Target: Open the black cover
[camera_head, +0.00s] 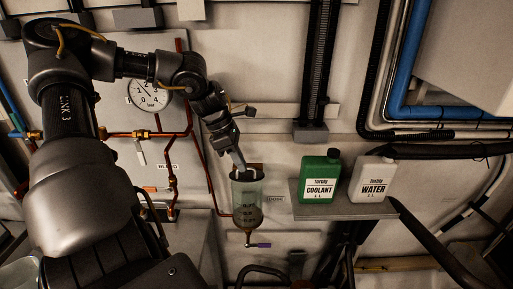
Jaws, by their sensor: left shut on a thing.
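A clear cylindrical container (247,194) with some brownish content low in it is fixed upright to the wall near the middle of the head view. A small dark cover (256,170) shows at its top, partly hidden by my gripper. My left gripper (241,166) reaches down from the upper left, with its fingertips at the container's top. It is shut on the black cover, though the contact is small and dark. I cannot tell how far the cover is raised. My right gripper is not in view.
A green coolant bottle (320,178) and a white water bottle (370,180) stand on a grey shelf (343,211) to the right. Copper pipes (172,160) and a round gauge (150,96) lie left. A purple-handled valve (258,245) sits below the container.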

